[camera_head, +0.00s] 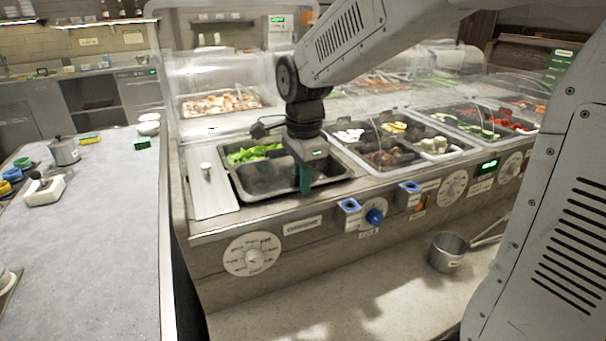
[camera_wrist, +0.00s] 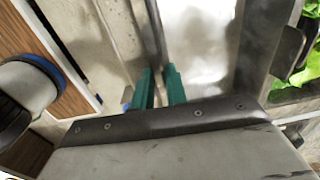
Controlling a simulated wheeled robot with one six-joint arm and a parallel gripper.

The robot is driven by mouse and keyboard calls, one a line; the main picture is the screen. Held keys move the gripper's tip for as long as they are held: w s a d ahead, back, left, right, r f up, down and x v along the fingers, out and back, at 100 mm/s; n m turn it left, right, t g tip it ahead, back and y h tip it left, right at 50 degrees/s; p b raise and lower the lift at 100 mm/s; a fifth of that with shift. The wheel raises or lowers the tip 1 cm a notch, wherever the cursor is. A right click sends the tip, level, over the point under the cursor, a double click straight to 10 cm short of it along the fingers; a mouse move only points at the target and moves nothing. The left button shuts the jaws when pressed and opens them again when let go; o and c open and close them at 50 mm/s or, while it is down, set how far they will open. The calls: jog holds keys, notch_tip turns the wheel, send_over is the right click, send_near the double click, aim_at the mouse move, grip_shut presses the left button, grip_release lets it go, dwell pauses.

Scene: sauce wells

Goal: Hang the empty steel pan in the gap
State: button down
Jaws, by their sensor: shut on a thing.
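My gripper (camera_head: 305,180) points down at the front of the left well in the counter. Its green fingers (camera_wrist: 160,86) are closed on the wall of the empty steel pan (camera_wrist: 205,40), whose bare, shiny inside shows in the wrist view. In the head view the steel pan (camera_head: 268,180) is at the left well opening, in front of the green lettuce (camera_head: 255,153). The gripper hides part of it. I cannot tell whether its rim rests on the well edge or hangs just above it.
Filled food pans (camera_head: 395,140) lie right of the gripper. A flat lid with a knob (camera_head: 208,185) lies left of the well. Blue-ringed holders (camera_head: 350,205) and a blue knob (camera_head: 374,216) line the front. A saucepan (camera_head: 447,252) stands on the lower shelf. Glass guards rise behind.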

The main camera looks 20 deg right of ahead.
jog(key=shift+s+a+f, duration=0.15)
jog(key=shift+s+f, duration=0.05)
jog(key=shift+f, duration=0.45)
dwell(0.6)
jog(key=c, duration=1.3)
grip_release()
jog(key=shift+f, duration=0.1)
jog(key=r, duration=0.9)
jog(key=shift+w, duration=0.2)
